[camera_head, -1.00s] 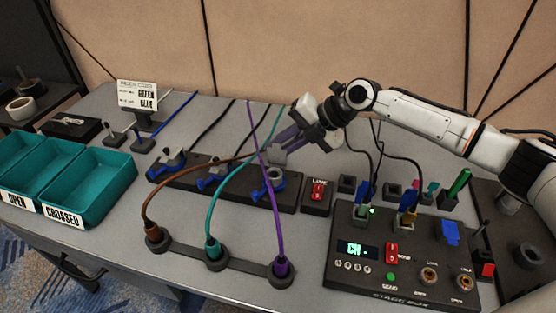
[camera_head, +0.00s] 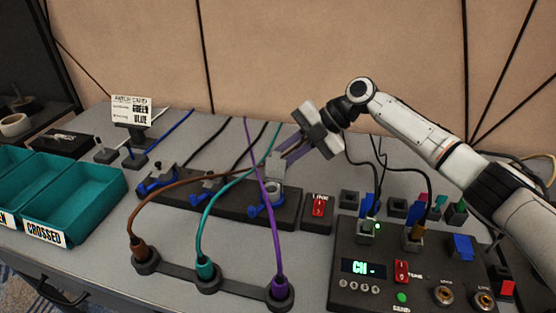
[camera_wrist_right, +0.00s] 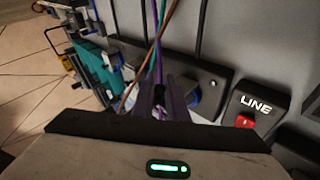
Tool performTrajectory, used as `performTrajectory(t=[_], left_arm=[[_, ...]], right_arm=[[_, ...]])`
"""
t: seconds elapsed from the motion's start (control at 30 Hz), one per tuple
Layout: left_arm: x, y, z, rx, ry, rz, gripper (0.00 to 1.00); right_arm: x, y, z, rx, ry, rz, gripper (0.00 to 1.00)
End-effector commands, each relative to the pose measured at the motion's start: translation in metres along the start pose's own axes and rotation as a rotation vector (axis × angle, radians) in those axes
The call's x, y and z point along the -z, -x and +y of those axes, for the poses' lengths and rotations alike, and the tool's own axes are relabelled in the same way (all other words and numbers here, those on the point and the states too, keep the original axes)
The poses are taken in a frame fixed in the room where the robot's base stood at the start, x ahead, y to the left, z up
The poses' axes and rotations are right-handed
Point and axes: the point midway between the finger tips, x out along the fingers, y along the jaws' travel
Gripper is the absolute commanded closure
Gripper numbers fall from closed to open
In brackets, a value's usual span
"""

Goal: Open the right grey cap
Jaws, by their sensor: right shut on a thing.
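A dark strip (camera_head: 289,215) holds three sockets with blue levers. My right gripper (camera_head: 284,157) reaches down from the upper right over the right socket (camera_head: 271,192). Its purple-grey fingers are shut on the right grey cap (camera_head: 275,168), which stands tilted up above the socket. The blue lever (camera_head: 262,211) of this socket shows below it. In the right wrist view the fingers (camera_wrist_right: 164,95) point at the strip, with a blue part (camera_wrist_right: 191,93) beside them; the cap is mostly hidden there. My left gripper is not in view.
A LINE switch box (camera_head: 318,211) stands just right. A stage box (camera_head: 400,275) is at front right, teal bins (camera_head: 75,195) at left.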

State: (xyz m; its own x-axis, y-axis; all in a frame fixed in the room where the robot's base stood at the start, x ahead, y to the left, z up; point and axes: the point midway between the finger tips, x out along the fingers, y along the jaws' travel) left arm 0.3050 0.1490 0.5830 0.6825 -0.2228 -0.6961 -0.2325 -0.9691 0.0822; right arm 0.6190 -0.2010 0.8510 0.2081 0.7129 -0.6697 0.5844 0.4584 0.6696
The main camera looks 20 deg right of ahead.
Motion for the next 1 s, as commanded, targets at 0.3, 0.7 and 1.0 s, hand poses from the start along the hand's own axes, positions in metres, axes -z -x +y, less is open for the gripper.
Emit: performTrajectory(t=[0.3,0.7,1.0], left_arm=[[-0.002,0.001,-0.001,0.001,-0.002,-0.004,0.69],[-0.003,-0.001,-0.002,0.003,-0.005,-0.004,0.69],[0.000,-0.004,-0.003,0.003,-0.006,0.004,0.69]], right_arm=[[-0.001,0.000,0.000,-0.001,0.000,-0.004,0.71],[-0.002,0.026,0.000,-0.003,0.000,-0.006,0.71],[-0.001,0.084,0.000,-0.003,0.000,-0.006,0.71]])
